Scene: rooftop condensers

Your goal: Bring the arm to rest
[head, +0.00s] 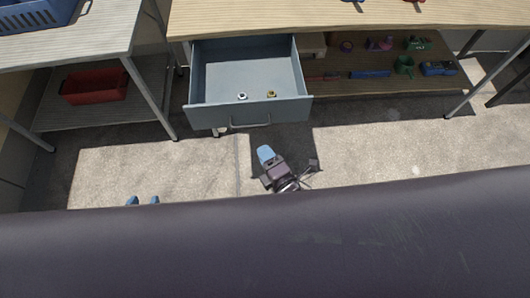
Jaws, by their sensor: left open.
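My right gripper (265,154) is near the middle, over the floor in front of the drawer. Its blue fingers show as one patch from this angle, so I cannot tell whether they are apart.
A grey drawer (247,112) stands pulled out below a wooden worktop (330,17). A pale small part (242,96) and a yellowish one (271,94) lie in it. A red bin (95,86) sits on a lower left shelf. Sunlit floor (395,150) is clear at right.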

